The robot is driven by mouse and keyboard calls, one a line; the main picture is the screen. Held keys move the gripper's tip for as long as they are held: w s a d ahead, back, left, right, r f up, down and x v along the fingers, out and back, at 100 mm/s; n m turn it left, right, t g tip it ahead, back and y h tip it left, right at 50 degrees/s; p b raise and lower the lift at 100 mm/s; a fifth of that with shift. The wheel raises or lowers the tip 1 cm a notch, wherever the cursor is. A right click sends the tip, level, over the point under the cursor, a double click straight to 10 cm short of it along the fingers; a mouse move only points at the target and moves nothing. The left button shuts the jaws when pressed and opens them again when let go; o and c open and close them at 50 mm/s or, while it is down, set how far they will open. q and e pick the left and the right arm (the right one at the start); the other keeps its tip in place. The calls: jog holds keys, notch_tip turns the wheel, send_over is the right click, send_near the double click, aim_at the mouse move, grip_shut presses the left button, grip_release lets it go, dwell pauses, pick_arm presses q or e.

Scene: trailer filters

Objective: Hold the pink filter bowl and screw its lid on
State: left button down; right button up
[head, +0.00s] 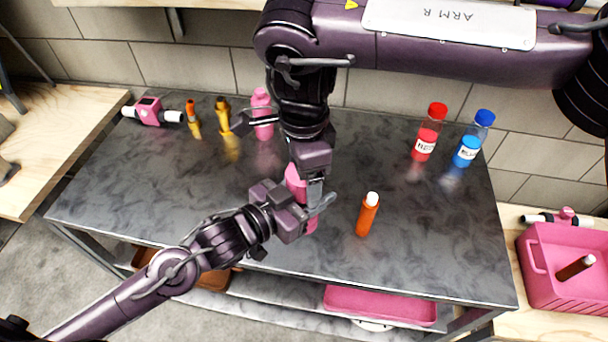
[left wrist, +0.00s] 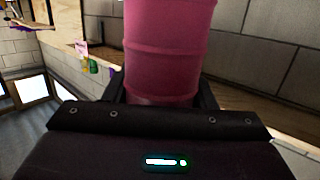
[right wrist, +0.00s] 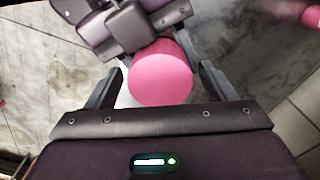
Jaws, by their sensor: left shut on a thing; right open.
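The pink filter bowl stands upright near the front middle of the grey table; its ringed side fills the upper middle of the left wrist view (left wrist: 168,45). My left gripper (head: 314,208) is shut around its side. My right gripper (head: 305,184) points down from above, open, with a finger on either side of the pink top. That round, smooth pink top (right wrist: 160,82) shows between the fingers in the right wrist view, with a gap on each side. I cannot tell whether it is the lid or the bowl. Both grippers hide much of the pink piece in the head view.
An orange bottle with a white cap (head: 367,215) stands close on the right. Red (head: 426,140) and blue (head: 470,145) bottles stand at the back right. A pink bottle (head: 262,115), yellow pieces (head: 223,118) and a pink housing (head: 150,111) stand at the back left. A pink crate (head: 560,285) is far right.

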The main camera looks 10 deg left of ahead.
jog(key=shift+r, duration=1.6)
jog(key=shift+c, duration=0.4)
jog(key=shift+r, duration=0.15)
jog(key=shift+w+r+n, duration=0.1)
jog(key=shift+r+n, duration=0.8)
jog(key=shift+n, duration=0.1)
jog(key=shift+r+n, duration=0.6)
jog(key=shift+r, duration=0.05)
jog(key=shift+f, duration=0.15)
